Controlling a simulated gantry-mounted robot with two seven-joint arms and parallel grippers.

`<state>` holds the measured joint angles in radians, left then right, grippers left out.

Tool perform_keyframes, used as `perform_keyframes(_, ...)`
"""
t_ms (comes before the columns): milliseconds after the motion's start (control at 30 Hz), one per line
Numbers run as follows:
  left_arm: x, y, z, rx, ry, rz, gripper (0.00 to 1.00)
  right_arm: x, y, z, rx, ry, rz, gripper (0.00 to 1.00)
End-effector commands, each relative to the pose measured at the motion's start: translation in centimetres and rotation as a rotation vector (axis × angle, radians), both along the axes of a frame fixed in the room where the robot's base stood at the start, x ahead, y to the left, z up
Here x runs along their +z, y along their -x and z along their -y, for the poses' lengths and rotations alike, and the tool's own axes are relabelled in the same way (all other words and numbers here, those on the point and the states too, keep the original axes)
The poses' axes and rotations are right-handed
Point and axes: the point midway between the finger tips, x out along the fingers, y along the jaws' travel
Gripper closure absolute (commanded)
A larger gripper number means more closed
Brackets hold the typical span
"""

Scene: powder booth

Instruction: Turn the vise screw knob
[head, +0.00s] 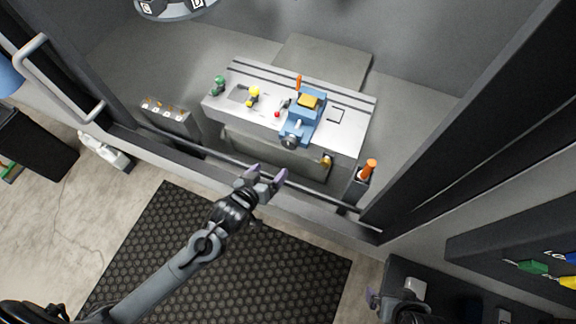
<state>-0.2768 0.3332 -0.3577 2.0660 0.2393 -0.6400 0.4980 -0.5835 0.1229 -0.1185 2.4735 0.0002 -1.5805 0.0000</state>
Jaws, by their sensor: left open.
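A blue vise (299,129) stands on the grey slotted table in the booth, with a yellow block (309,100) at its top. Its dark round screw knob (290,142) faces me at the table's front edge. My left gripper (267,174) is open and empty. In the picture it is below and left of the knob, apart from it, near the booth's front rail. My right gripper (374,299) shows only in part at the bottom right, far from the vise; its jaws are not clear.
The slotted table (352,126) also carries green, yellow and red knobs and an orange-handled tool (298,84). A dark rail (240,160) crosses the booth's front. An orange-handled item (369,168) stands at the right. Dark door frames flank the opening.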

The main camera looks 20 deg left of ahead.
Motion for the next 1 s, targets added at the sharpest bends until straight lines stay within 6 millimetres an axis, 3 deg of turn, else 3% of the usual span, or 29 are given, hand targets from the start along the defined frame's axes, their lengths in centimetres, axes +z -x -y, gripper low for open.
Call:
perform_keyframes(33,-2.2,-1.0,-0.1,-0.011,-0.022,0.019,0.16,-2.6,0.0,0.0,0.0,-0.001,0.002,0.0)
perform_keyframes(133,-3.1,-2.5,-0.2,-0.026,-0.05,0.045,0.16,-4.3,0.0,-0.1,0.0,-0.001,0.003,0.0)
perform_keyframes(267,-2.9,-3.8,-0.3,-0.037,-0.068,0.08,0.16,-5.5,-0.1,-0.1,0.0,-0.003,0.006,0.0)
perform_keyframes(567,-2.8,-6.2,-0.2,-0.037,-0.072,0.103,0.16,-5.6,-0.3,-0.3,-0.003,-0.011,0.013,0.0)
perform_keyframes(1000,-5.3,-12.4,0.6,-0.038,-0.073,0.101,0.16,-5.8,-0.3,-0.2,-0.001,-0.006,0.013,0.0)
